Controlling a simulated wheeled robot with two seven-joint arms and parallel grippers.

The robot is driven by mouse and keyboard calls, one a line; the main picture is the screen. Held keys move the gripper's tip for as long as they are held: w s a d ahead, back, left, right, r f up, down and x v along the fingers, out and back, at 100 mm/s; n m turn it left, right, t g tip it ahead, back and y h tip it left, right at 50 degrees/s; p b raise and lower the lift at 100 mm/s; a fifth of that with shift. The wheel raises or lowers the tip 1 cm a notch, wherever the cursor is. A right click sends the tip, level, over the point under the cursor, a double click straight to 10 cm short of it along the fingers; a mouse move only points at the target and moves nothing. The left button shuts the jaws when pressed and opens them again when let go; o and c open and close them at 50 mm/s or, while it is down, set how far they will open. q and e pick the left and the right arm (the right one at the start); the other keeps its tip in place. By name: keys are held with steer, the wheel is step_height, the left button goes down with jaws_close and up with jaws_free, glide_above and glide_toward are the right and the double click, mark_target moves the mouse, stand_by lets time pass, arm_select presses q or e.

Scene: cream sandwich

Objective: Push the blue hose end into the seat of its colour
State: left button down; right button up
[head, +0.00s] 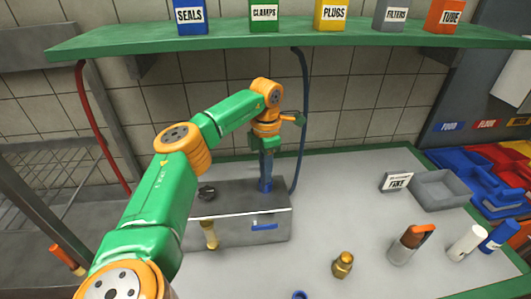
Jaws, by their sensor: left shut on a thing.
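My left gripper (267,150) is above the right part of a grey metal box (235,207) on the bench. It is shut on the blue hose end (267,166), which points down, roughly upright. Its lower tip meets a blue ring-like seat (265,186) on the box top; how deep it sits I cannot tell. The blue hose (304,110) hangs from the shelf and passes right of the gripper, down by the box. A dark round seat or fitting (207,192) is at the box's left. My right gripper is not in view.
A green shelf (350,42) with labelled boxes runs above. A red hose (95,125) hangs at left. A brass fitting (343,264), several bottles (411,244) and a grey tray (442,190) stand at right. The bench between box and tray is clear.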

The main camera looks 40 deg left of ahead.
arm_select(q)
steer(key=shift+f, duration=0.45)
steer(key=c, duration=0.6)
jaws_free()
steer(key=shift+r, duration=0.1)
step_height(320, 180, up, 7)
steer(key=shift+d+b, duration=0.1)
steer(key=shift+b, duration=0.5)
